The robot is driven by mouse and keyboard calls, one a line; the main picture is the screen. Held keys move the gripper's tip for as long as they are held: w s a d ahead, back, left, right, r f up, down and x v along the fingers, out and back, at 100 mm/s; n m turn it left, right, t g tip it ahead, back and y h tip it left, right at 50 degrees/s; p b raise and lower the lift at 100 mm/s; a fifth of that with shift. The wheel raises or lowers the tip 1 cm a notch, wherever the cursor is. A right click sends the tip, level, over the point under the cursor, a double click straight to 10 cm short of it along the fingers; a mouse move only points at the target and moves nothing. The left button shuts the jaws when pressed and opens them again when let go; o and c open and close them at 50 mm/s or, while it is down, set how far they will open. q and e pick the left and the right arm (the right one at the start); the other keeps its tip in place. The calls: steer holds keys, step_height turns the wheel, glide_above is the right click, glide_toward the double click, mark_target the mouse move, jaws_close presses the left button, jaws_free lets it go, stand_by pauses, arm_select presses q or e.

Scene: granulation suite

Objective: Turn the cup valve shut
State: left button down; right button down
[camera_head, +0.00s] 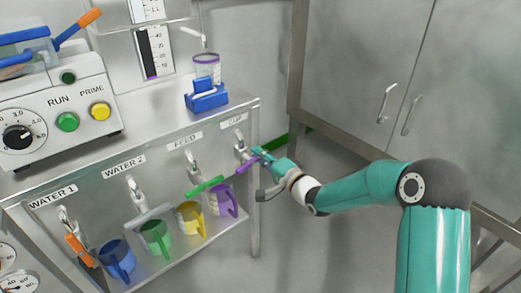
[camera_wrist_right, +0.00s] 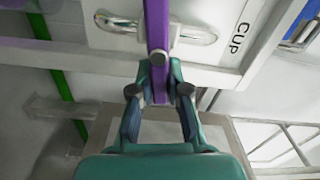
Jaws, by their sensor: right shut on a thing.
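The cup valve (camera_head: 240,150) is on the front panel under the CUP label, at the right end of the row of valves. Its purple handle (camera_head: 247,165) slants down to the left in the head view. In the right wrist view the purple handle (camera_wrist_right: 158,28) runs up from between the fingertips. My right gripper (camera_head: 262,154) comes in from the right and is shut on this handle. The CUP label (camera_wrist_right: 239,37) shows beside it in the wrist view. My left gripper is not in view.
A purple mug (camera_head: 222,201) stands on the lower shelf below the cup valve. Yellow, green and blue mugs stand to its left. The feed valve's green handle (camera_head: 204,186) is close to the left. A clear cup (camera_head: 207,68) sits in a blue holder (camera_head: 207,96) above.

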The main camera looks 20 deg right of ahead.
steer(key=shift+d+f+m+p, duration=0.2)
steer(key=shift+m, duration=0.4)
steer(key=shift+d+f+m+p, duration=0.15)
steer(key=shift+f+m, duration=0.05)
steer(key=shift+m, duration=0.4)
steer(key=shift+f, duration=0.1)
steer(key=c, duration=1.1)
jaws_free()
steer(key=shift+a, duration=0.15)
steer(key=shift+s, duration=0.25)
steer(key=v, duration=1.1)
steer(key=shift+s, duration=0.2)
